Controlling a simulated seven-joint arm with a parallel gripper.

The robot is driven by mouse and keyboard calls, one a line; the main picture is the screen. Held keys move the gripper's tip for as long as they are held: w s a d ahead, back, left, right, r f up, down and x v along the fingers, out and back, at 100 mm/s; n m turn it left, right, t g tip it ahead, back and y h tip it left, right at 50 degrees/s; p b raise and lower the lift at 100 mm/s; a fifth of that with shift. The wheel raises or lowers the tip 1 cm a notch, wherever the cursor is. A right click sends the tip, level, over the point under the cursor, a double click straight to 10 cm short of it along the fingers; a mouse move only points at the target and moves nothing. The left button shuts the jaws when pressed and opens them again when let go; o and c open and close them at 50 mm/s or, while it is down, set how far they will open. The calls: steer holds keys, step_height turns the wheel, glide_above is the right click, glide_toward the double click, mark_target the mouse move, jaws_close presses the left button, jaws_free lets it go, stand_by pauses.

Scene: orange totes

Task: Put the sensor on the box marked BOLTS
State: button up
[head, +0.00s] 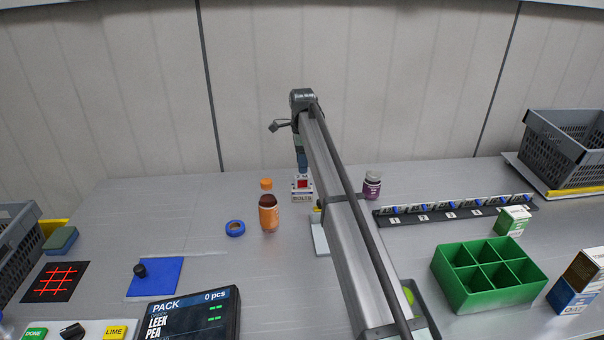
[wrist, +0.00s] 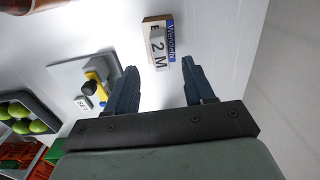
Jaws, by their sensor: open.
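The box marked BOLTS (head: 302,198) stands upright on the table, a white carton with a red patch on its front. In the wrist view a small carton with a white face reading "2 M" and a blue lettered strip (wrist: 170,38) lies just beyond my fingertips; it seems to be the same box. My gripper (wrist: 160,72) is open, with nothing between its fingers. In the head view my gripper (head: 302,168) points down right above the box.
A pale plate (head: 320,236) with a yellow and black part (wrist: 96,88) is close by. An orange-brown bottle (head: 268,216) and blue tape ring (head: 235,228) stand left. A purple jar (head: 372,188), numbered rack (head: 455,210) and green divided tray (head: 488,280) are right.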

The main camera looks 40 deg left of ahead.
mark_target(302, 176)
steer(key=shift+r, duration=2.45)
